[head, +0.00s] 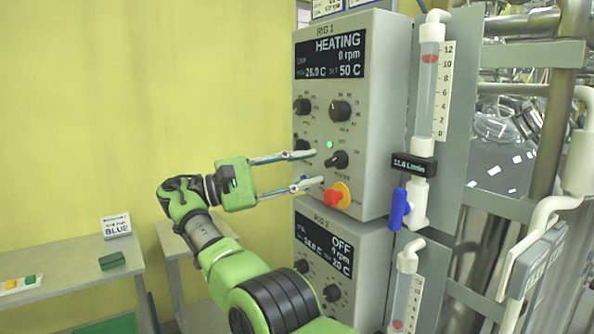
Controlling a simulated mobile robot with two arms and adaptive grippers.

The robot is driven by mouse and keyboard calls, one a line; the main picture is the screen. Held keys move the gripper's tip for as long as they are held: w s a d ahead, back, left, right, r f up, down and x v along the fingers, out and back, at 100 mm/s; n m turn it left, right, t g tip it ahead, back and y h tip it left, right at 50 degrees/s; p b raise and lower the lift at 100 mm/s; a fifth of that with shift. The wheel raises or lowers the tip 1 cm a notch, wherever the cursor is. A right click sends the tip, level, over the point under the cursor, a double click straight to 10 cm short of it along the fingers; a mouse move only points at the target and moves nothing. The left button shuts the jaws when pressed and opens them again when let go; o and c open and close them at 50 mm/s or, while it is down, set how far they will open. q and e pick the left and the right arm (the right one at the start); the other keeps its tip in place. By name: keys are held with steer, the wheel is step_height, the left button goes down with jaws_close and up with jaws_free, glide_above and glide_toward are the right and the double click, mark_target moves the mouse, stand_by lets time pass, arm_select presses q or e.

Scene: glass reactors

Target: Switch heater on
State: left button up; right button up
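The upper control box, RIG 1 (385,110), stands in the middle of the head view. Its display (330,58) reads HEATING, 0 rpm, about 26.0 C and SET 50 C. A black rotary switch (337,160) sits low on the panel, with a green lamp (330,144) lit just above it. Nothing shows between the fingers. I cannot tell whether the tips touch the panel.
A red knob on a yellow base (337,195) lies just below the lower fingertip. A second box, RIG 2 (370,262), reads OFF underneath. A flow tube with a blue valve (400,208) stands right of the panel. A bench (75,272) is at left.

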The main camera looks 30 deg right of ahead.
steer(key=shift+w+a+t, duration=0.25)
steer(key=shift+a+t, duration=0.05)
steer(key=shift+a, duration=0.6)
